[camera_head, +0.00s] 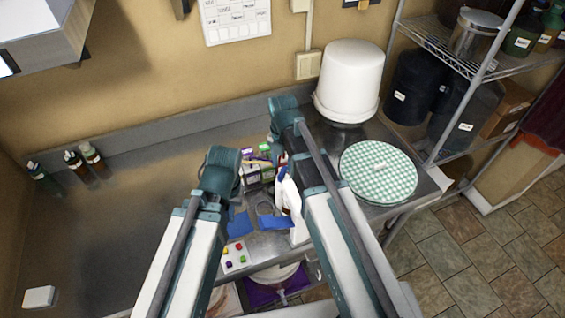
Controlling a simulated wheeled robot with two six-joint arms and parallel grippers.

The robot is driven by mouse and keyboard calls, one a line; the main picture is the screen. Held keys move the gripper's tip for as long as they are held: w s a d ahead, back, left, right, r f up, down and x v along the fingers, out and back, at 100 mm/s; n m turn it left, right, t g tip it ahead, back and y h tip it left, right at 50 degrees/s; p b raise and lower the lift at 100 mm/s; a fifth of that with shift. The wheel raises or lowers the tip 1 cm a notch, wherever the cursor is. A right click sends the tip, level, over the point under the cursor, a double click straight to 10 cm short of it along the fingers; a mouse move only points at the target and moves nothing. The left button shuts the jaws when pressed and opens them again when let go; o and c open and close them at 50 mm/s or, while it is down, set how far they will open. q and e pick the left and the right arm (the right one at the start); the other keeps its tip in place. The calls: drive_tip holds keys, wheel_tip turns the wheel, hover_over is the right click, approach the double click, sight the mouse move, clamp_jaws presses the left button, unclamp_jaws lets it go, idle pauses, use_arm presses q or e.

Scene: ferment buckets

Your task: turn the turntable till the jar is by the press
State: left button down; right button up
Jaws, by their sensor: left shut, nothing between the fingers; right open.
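A round disc with a green-and-white checked top (378,172) sits on the right end of the metal counter, a small pale piece at its middle. I cannot tell whether it is the turntable or a cover. No jar or press can be clearly made out. My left gripper (250,168) is shut and empty over the middle of the counter, mostly hidden by its teal wrist. My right gripper (281,160) is open, left of the checked disc and apart from it, largely hidden by its arm.
A white bucket (350,75) stands behind the disc. A white spray bottle (290,192) and small coloured packets (265,149) crowd the middle. Small bottles (91,155) stand at the left wall. A wire shelf (450,50) borders the right. The left counter is mostly clear.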

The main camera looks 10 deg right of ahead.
use_arm(q)
wheel_tip(320, 180, up, 10)
drive_tip(key=p, duration=0.9)
use_arm(e)
wheel_tip(320, 180, up, 10)
drive_tip(key=shift+r, duration=0.1)
